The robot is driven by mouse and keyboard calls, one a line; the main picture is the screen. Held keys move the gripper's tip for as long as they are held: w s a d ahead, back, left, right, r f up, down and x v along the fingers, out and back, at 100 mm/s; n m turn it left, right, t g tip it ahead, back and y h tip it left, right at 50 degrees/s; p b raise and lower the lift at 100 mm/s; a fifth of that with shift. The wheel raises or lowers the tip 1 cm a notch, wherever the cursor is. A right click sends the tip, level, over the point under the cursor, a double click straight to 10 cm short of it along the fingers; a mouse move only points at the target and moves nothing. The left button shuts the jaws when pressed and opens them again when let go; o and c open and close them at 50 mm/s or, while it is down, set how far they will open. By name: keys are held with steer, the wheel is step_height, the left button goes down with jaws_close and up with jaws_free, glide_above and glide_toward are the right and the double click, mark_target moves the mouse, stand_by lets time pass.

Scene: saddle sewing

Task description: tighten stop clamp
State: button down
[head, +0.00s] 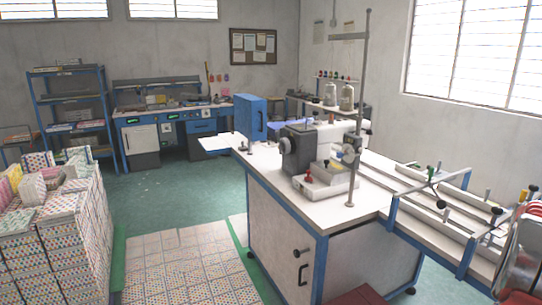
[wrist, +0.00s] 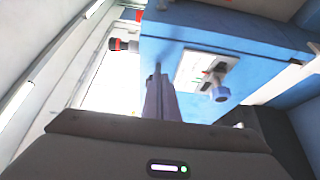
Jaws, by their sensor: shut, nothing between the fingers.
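In the wrist view, my gripper (wrist: 158,82) points away from the camera with its narrow fingers together and nothing between them. Ahead of it is a large blue housing (wrist: 240,45). A black knob with a red band (wrist: 122,44) is at the upper left, apart from the fingers. I cannot tell which of these knobs belongs to the stop clamp. My gripper does not show in the head view.
In the head view, a sewing machine (head: 300,150) stands on a white-topped table (head: 265,165), with a blue box (head: 250,118) behind. Rails with a cross-shaped handle (head: 430,184) extend right.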

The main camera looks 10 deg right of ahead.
steer(key=shift+w+a, duration=0.25)
steer(key=shift+w, duration=0.9)
steer(key=shift+w+a, duration=0.25)
steer(key=shift+w, duration=0.85)
